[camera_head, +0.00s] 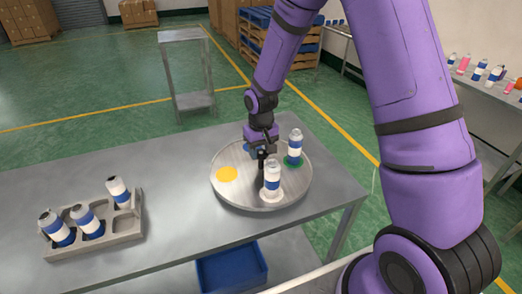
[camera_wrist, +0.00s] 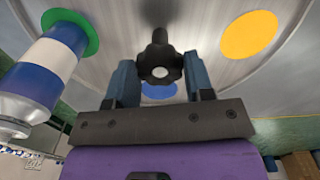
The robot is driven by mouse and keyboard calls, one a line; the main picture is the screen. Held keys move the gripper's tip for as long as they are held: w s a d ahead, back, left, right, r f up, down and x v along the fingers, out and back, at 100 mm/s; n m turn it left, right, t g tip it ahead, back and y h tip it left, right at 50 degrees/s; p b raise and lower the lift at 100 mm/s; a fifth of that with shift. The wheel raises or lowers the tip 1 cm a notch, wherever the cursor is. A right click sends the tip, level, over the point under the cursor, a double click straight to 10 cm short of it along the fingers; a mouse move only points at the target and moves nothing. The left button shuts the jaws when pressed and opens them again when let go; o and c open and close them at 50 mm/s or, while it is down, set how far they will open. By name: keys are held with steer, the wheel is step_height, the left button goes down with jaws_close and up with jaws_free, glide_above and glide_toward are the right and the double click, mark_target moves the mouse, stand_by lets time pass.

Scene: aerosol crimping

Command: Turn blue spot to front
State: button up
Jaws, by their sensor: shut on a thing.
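A round grey turntable (camera_head: 232,192) lies on the metal table. Its blue spot (camera_head: 248,147) is at the back, partly hidden by my gripper; it also shows in the wrist view (camera_wrist: 160,92). The yellow spot (camera_head: 227,174) is bare at the left. A blue-and-white can (camera_head: 295,146) stands upright on the green spot (camera_head: 292,162) at the right. Another can (camera_head: 271,180) stands on the white spot (camera_head: 271,195) at the front. My gripper (camera_head: 262,153) is shut on the black centre knob (camera_wrist: 160,68), with one finger on each side.
A grey rack (camera_head: 95,246) with several cans leaning in it sits on the table's left. The table (camera_head: 165,175) is bare between rack and turntable. A blue bin (camera_head: 232,268) is below. A side bench (camera_head: 455,90) with more cans stands at the right.

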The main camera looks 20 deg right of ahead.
steer(key=shift+m, duration=15.2)
steer(key=shift+w+m, duration=0.1)
steer(key=shift+m, duration=2.2)
